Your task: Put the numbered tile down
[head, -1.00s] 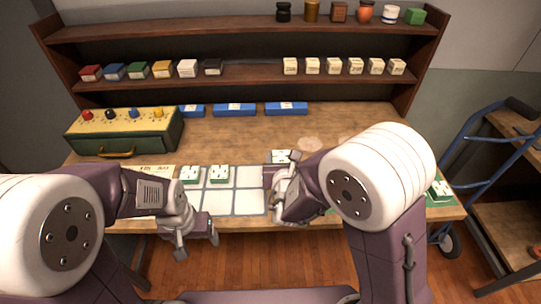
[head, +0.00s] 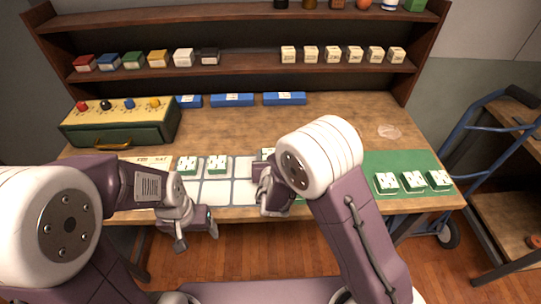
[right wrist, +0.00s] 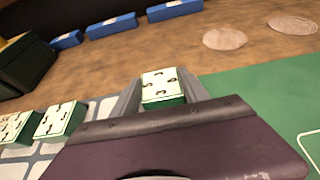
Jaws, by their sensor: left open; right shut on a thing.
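My right gripper (head: 264,172) is shut on a numbered tile (right wrist: 162,87), white on top with dark marks and green below. The tile shows between both fingers in the right wrist view. In the head view my right arm mostly hides it at the right part of the pale grid (head: 216,193). I cannot tell whether it touches the grid. Two similar tiles, a left one (head: 187,165) and a right one (head: 217,163), sit side by side in the grid's back row. My left gripper (head: 197,236) is open and empty at the table's front edge.
Three tiles (head: 413,180) stand on a green mat (head: 390,160) at the right. A green box with coloured knobs (head: 118,130) and blue blocks (head: 232,100) stand at the back. Small cubes line the shelf (head: 250,75). Several grid cells are bare.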

